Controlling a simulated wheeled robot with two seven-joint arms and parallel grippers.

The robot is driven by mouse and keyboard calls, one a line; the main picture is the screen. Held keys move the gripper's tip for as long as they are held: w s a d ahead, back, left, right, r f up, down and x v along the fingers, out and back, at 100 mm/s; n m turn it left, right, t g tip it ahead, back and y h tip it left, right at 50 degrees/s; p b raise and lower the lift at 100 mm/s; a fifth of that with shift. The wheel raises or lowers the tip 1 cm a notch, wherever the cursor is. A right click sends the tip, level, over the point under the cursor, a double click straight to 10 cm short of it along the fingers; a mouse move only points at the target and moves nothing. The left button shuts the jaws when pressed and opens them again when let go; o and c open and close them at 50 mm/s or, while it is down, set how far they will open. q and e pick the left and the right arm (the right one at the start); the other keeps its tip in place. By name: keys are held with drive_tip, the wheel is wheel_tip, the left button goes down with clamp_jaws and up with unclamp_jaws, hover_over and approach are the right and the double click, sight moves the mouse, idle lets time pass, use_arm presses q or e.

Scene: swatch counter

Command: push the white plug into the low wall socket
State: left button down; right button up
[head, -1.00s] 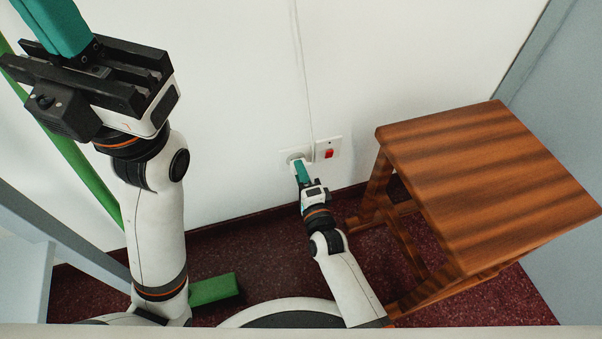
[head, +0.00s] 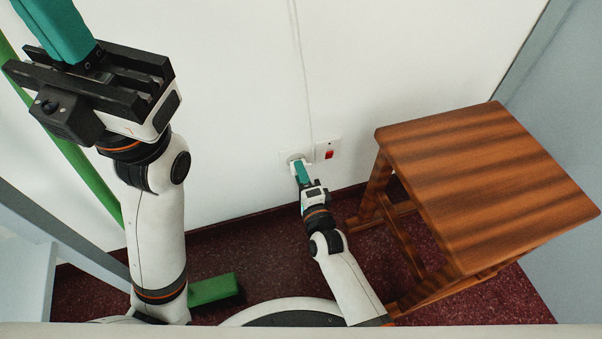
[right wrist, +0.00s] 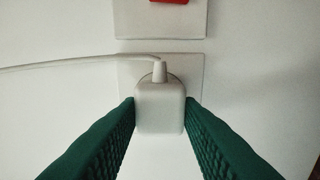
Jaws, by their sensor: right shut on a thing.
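The white plug (right wrist: 160,108) is between the two green fingers of my right gripper (right wrist: 160,122) in the right wrist view. The gripper is shut on its sides. The plug is in front of the socket plate (right wrist: 196,68), lined up with its round recess; I cannot tell how deep the pins are in. In the head view my right gripper (head: 298,166) reaches the low wall socket (head: 284,156) and hides most of the plug. My left gripper (head: 62,32) is raised at the top left; its fingertips are cut off by the frame.
A switch plate with a red rocker (head: 329,154) is beside the socket. The plug's white cord (right wrist: 80,64) runs left in the right wrist view. A wooden stool (head: 485,185) stands close to the right of my right arm. A green bar (head: 213,288) lies on the dark red floor.

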drive_tip(key=shift+w, duration=0.2)
idle(0.3)
drive_tip(key=shift+w+a, duration=0.15)
drive_tip(key=shift+w, duration=0.2)
drive_tip(key=o, duration=1)
drive_tip(key=shift+s, duration=0.1)
